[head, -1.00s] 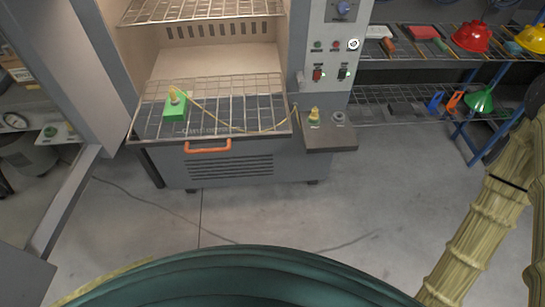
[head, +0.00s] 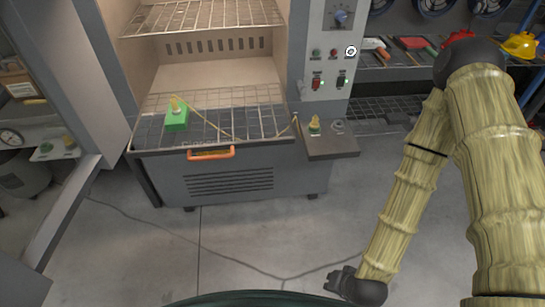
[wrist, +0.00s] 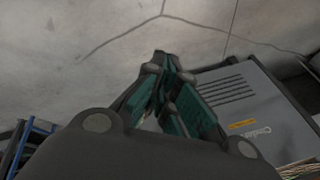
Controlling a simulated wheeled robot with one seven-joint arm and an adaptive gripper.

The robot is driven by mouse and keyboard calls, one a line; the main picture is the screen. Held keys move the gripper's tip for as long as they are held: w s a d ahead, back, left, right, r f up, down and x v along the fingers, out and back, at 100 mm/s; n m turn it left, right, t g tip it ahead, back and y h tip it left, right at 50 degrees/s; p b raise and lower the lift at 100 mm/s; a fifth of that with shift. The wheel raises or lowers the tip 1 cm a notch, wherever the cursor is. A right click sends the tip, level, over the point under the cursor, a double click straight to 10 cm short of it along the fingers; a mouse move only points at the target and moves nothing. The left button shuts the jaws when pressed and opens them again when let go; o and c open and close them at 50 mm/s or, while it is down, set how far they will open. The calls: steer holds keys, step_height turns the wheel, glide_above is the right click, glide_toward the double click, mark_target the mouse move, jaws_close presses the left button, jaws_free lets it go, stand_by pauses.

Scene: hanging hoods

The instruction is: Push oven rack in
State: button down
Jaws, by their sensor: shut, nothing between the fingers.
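The lower oven rack (head: 258,122) is a wire grid that sticks out of the open oven chamber, over the grey front. A green block (head: 176,120) with a yellow plug and cord lies on its left part. An upper rack (head: 200,16) sits higher in the chamber. An orange handle (head: 211,155) is on the front just below the lower rack's edge; it also shows in the wrist view (wrist: 242,125). My gripper (head: 335,279) is low over the floor, in front of and right of the oven, apart from the rack. Its green-padded fingers (wrist: 165,62) are shut and empty.
The open oven door (head: 55,80) stands at the left. A control panel (head: 331,60) and a small side shelf (head: 330,144) with a yellow-topped fitting are right of the chamber. Shelving with tools (head: 400,55) is at the back right. The floor before the oven is clear.

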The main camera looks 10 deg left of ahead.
steer(key=w+a+m+t+y+b, duration=0.2)
steer(key=w+a+t+b, duration=0.15)
steer(key=w+a, duration=0.35)
steer(key=m+t+b, duration=1)
steer(key=b, duration=0.1)
glide_toward(278, 142)
steer(key=shift+y, duration=0.3)
steer(key=x, duration=0.7)
steer(key=shift+d, duration=0.15)
steer(key=shift+w, duration=0.1)
steer(key=shift+w, duration=0.1)
